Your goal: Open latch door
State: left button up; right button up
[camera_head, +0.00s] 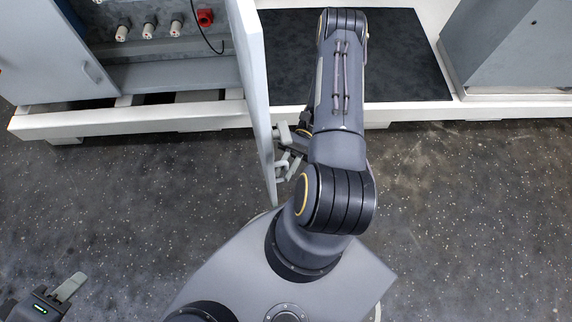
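The latch door (253,85) is a light grey panel standing swung out from the cabinet, seen nearly edge-on. A grey handle (283,168) sits on its right face near the lower end. My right gripper (290,150) is at this handle, largely hidden behind my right arm. I cannot tell whether its fingers are closed on the handle. My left gripper (68,288) is at the bottom left, away from the door. One pale finger shows clearly; the finger gap cannot be made out.
The open cabinet (170,75) holds several white-tipped fittings (122,32), a red fitting (205,17) and a black cable. It stands on a white platform (120,123) with a dark mat (405,60). A grey box (510,50) stands at right. The speckled floor is clear left and right.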

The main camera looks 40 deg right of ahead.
jog(key=shift+d, duration=0.1)
jog(key=v, duration=0.7)
jog(key=shift+d+p, duration=0.3)
jog(key=shift+p, duration=0.1)
